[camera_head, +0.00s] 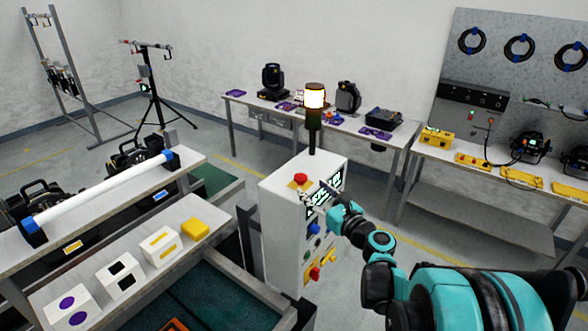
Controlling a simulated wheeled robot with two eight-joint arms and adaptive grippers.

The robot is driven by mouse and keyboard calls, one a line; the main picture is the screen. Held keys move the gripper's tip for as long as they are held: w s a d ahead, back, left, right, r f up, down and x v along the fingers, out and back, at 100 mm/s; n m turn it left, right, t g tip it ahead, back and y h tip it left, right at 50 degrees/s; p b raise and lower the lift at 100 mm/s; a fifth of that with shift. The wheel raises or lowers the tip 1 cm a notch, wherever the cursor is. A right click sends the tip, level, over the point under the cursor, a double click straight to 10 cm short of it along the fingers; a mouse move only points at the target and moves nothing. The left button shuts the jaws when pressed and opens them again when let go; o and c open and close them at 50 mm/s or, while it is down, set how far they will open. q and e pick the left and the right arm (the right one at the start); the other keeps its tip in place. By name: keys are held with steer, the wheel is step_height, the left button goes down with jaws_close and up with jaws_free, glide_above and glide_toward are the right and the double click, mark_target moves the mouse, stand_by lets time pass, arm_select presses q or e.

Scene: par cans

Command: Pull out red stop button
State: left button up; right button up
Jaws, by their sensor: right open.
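The red stop button (300,178) sits on a yellow base on the sloped top of a white control cabinet (276,222). My right arm comes in from the lower right, and my right gripper (313,197) is at the cabinet's top edge. Its fingers are open and empty, just below and right of the button, apparently apart from it. The gripper partly covers the cabinet's lit display (330,184). My left gripper is not in view.
A lit beacon (314,98) rises on a post behind the button. Blue, green, yellow and red controls (315,273) line the cabinet's front. A bench with marked white boxes (115,277) stands at left. Worktables with lamps (400,130) stand behind and at right.

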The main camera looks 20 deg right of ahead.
mark_target(304, 180)
steer(key=w, duration=0.5)
steer(key=w+a, duration=0.1)
steer(key=w, duration=0.1)
steer(key=shift+w+r, duration=0.15)
steer(key=shift+w, duration=0.15)
jaws_close()
